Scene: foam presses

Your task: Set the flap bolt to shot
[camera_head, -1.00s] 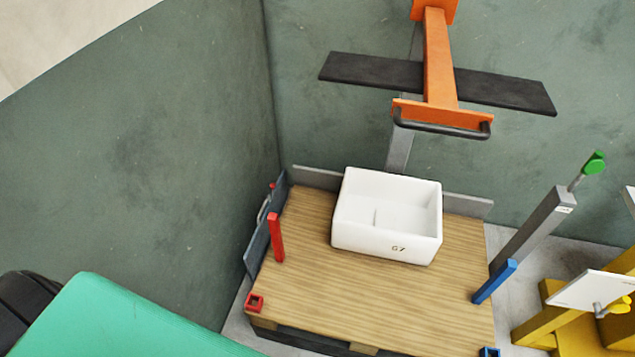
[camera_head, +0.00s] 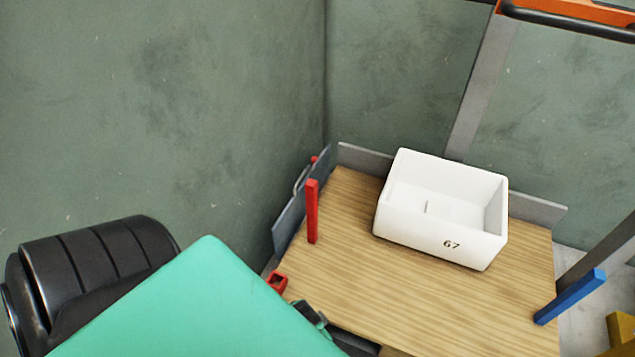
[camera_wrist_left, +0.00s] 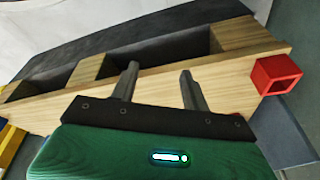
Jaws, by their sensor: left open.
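A grey-blue flap (camera_head: 290,215) stands at the left edge of the wooden bed, with a thin rail and a small red knob (camera_head: 314,159) at its upper end. I cannot tell which part is the bolt or its setting. A red post (camera_head: 312,212) stands on the bed beside the flap. A hollow red square bracket (camera_head: 277,282) sits at the bed's near left corner and also shows in the left wrist view (camera_wrist_left: 277,75). My left gripper (camera_wrist_left: 158,80) is open and empty, by the bed's wooden edge, left of the bracket there; its dark fingers (camera_head: 312,314) show partly in the head view.
A blue post (camera_head: 570,297) is at the right edge. An orange press part (camera_head: 575,12) hangs at the top right. Green walls close off the left and back.

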